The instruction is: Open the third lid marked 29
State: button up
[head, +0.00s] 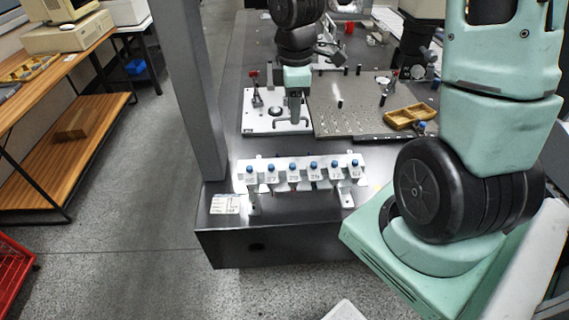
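A white rack (302,185) stands near the front edge of the dark table. It carries a row of several white lids, each with a blue knob on top and a small printed mark on the front. The third lid from the left (294,177) looks closed like the others; its mark is too small to read surely. My gripper (295,118) hangs from the arm behind the rack, over a white plate, apart from the lids. Its fingers are small and dark here, so I cannot tell if they are open. Nothing is visibly held.
Behind the rack lie the white plate (255,122) with clamps and a grey perforated plate (350,113). A wooden tray (399,119) sits at the right. A grey upright post (195,100) stands at the table's left. A printed card (225,204) lies left of the rack.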

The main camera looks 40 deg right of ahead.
aim_at(292, 165)
notch_tip(292, 165, down, 17)
jog(key=shift+r+b, duration=0.1)
jog(key=shift+b, duration=0.9)
